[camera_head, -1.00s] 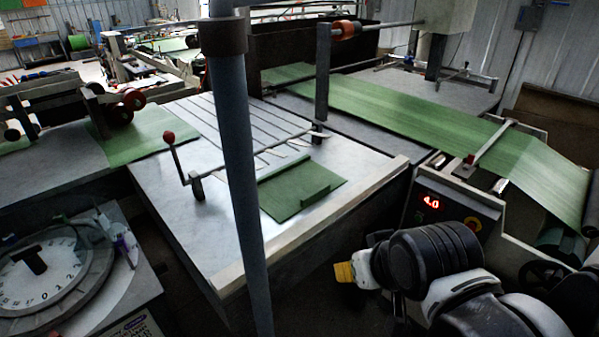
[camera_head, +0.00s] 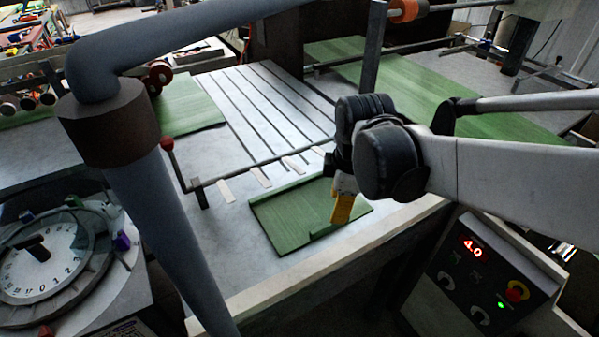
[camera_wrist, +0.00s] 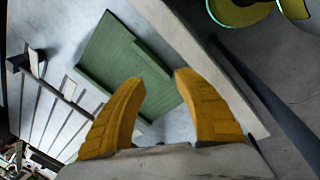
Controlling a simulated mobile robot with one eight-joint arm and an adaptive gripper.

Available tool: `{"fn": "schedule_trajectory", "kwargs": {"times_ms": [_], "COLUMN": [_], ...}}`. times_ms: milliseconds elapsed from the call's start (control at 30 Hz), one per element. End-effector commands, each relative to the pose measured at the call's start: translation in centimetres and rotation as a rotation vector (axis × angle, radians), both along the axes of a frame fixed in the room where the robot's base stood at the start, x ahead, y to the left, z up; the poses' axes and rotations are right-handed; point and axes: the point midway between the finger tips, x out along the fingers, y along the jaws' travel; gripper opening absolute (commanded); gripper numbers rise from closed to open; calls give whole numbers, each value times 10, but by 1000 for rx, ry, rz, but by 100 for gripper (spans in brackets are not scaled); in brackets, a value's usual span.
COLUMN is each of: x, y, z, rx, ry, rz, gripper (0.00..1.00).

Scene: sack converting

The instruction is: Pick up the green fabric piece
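The green fabric piece (camera_head: 285,218) lies flat on the grey metal table, with a raised folded strip along its near right side. In the wrist view the green fabric piece (camera_wrist: 115,58) lies beyond my fingertips. My gripper (camera_wrist: 157,80) has two yellow fingers, spread apart with nothing between them. In the head view my gripper (camera_head: 342,205) hangs over the right part of the fabric and hides some of it. The gap between fingers and fabric is hard to judge.
A bar with a red knob (camera_head: 167,144) runs behind the fabric. A thick grey pole (camera_head: 165,215) stands at left front. A pale ledge (camera_head: 290,287) edges the table. A control panel (camera_head: 470,268) reading 4.0 stands at right. Long green webs lie behind.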

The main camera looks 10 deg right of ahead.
Motion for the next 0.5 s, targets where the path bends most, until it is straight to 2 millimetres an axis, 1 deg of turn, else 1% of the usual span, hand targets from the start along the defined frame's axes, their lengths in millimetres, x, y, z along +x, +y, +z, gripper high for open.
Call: {"fn": "schedule_trajectory", "kwargs": {"times_ms": [33, 100, 200, 300, 367, 467, 500], "x": [11, 21, 30, 35, 36, 37, 37], "y": [1, 2, 3, 3, 4, 4, 4], "z": [3, -3, -12, -19, -23, -39, -47], "rx": [-20, -43, -58, -62, -63, -63, -63], "ry": [39, 92, 148, 181, 190, 195, 195], "rz": [110, 274, 455, 565, 598, 618, 618], "gripper": [38, 38, 38, 38, 38, 38, 38]}}
